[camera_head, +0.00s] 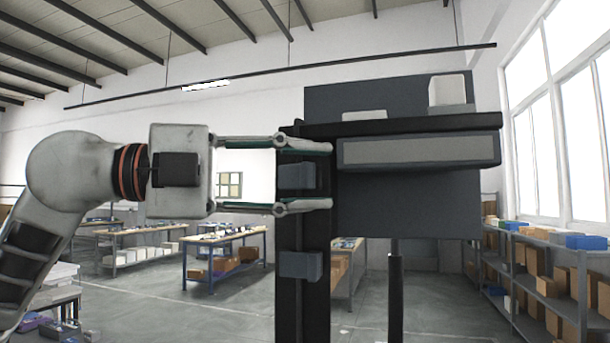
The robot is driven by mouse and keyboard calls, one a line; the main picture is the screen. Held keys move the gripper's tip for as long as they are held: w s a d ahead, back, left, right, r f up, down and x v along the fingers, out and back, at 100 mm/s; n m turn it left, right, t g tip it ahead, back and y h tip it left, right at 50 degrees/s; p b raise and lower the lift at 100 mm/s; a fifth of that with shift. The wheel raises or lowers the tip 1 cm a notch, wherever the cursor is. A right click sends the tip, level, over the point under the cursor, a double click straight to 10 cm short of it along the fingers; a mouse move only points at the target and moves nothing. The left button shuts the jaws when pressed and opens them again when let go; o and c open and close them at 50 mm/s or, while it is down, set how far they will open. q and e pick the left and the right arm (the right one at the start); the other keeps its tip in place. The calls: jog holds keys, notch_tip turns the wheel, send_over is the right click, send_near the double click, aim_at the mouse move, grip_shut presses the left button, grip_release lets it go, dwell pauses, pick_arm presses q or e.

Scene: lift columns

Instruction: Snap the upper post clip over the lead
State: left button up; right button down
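A dark upright post (289,225) stands in the middle of the view. The upper post clip (297,177), a small blue-grey block, sits on the post. A similar lower clip (300,265) sits further down. My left gripper (325,176) reaches in level from the left. Its two fingers are wide apart, one above and one below the upper clip, with visible gaps to it. The fingertips reach past the post's right edge in the picture. My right gripper is not in view.
A dark shelf (400,127) with a grey-fronted box (418,151) under it extends right from the post top, before a dark panel (410,205). A white block (447,90) stands on the shelf. Workbenches (225,252) and a storage rack (545,270) stand further back.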

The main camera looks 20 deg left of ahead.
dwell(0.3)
pick_arm(q)
jog(key=v, duration=1.2)
